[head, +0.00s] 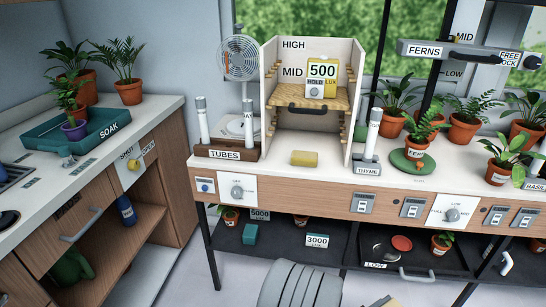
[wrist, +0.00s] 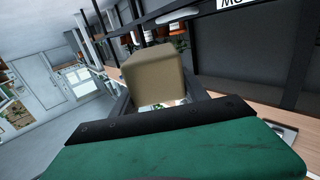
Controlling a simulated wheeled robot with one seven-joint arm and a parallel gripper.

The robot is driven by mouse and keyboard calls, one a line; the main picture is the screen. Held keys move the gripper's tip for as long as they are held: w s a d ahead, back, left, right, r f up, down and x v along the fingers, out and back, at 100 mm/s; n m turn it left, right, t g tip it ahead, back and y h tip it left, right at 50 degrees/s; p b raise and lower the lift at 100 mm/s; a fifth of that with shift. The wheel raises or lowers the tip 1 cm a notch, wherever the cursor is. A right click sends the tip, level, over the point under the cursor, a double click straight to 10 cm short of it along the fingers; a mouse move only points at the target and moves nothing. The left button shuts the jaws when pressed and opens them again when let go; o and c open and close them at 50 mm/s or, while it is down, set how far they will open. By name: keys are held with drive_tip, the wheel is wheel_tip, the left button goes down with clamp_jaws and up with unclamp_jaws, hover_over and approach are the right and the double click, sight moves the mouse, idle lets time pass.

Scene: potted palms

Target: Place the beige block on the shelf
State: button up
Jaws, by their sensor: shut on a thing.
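In the wrist view my gripper (wrist: 157,92) is shut on a beige block (wrist: 153,72), which sits between its dark fingers. The block's near face is plain and it looks clear of any surface. In the head view I cannot make out the gripper or the held block for certain. A wooden shelf board (head: 311,97) with a dark handle sits at the MID level of an open white rack on the counter. A card reading 500 LUX (head: 322,78) stands on the board. Below it, a yellowish block (head: 304,158) lies on the counter at the rack's foot.
The TUBES rack (head: 228,152) stands left of the white rack, the THYME holder (head: 368,168) right of it. Potted palms and a FERNS bar (head: 450,52) fill the right. A lower dark shelf (head: 285,248) holds a teal box and lux cards.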

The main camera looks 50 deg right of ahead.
drive_tip(key=w+a+r+n+t, duration=0.35)
drive_tip(key=w+r, duration=0.55)
drive_tip(key=w, duration=0.4)
drive_tip(key=w+a+r+n+t, duration=0.2)
drive_tip(key=w+a+r+t, duration=0.25)
drive_tip(key=w+r, duration=0.6)
drive_tip(key=w+a+r+n+t, duration=0.3)
drive_tip(key=w+r+t, duration=0.3)
drive_tip(key=w, duration=1)
drive_tip(key=w+a+r+n+t+y, duration=0.2)
drive_tip(key=w+a+r+t, duration=0.1)
drive_tip(key=w+a+r, duration=0.4)
drive_tip(key=w+a+r+n+t+y, duration=0.1)
drive_tip(key=w+a+r+n+t, duration=0.2)
drive_tip(key=w+a, duration=0.35)
drive_tip(key=w+a+r+n+t+y, duration=0.1)
drive_tip(key=a+r+n+t+y, duration=0.2)
drive_tip(key=a, duration=0.8)
drive_tip(key=w+a+r+n+t+y, duration=0.1)
drive_tip(key=a+r+n+y, duration=0.3)
drive_tip(key=a, duration=0.7)
drive_tip(key=w+r+m+y+p, duration=0.1)
drive_tip(key=w+r+p, duration=0.2)
drive_tip(key=r+p, duration=0.5)
drive_tip(key=p, duration=1.3)
drive_tip(key=shift+a, duration=0.3)
